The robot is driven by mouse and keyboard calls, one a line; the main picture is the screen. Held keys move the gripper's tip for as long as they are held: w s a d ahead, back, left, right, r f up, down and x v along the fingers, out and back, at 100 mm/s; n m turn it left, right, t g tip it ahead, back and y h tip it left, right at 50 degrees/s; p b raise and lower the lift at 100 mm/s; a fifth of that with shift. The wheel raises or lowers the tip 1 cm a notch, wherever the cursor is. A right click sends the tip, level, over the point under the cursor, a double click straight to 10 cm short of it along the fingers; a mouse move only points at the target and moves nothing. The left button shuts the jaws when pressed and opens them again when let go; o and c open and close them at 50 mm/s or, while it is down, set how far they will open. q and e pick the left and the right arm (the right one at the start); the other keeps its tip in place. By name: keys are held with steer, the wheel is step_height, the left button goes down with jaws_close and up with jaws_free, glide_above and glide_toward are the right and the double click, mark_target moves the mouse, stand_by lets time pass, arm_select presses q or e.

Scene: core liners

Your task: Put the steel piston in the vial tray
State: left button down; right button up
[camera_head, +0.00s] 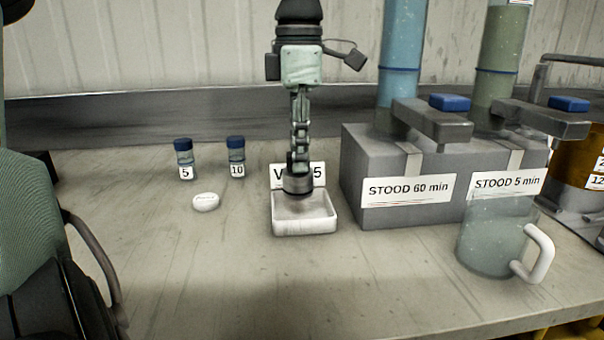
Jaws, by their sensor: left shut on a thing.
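My left gripper (300,160) comes down from the top of the view, seen edge-on, with its fingers pointing down. It is shut on the steel piston (298,184), a short dark grey metal cylinder that is upright. The piston is over the back part of the vial tray (305,227), a small white open tray on the bench. A shadow falls on the tray floor below the piston. I cannot tell whether the piston touches the tray. My right gripper is not in view.
A grey block (400,202) with tall tubes and "STOOD" labels stands right of the tray. A glass mug (490,238) stands front right. Two blue-capped vials (236,157) and a small white object (206,202) are left. The front middle of the bench (230,285) is clear.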

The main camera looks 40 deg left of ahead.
mark_target(302, 176)
arm_select(q)
steer(key=shift+w+d+f, duration=0.1)
steer(key=shift+d+f, duration=0.05)
steer(key=shift+d, duration=0.05)
steer(key=shift+f, duration=0.25)
step_height(302, 176, down, 2)
steer(key=shift+f, duration=0.8)
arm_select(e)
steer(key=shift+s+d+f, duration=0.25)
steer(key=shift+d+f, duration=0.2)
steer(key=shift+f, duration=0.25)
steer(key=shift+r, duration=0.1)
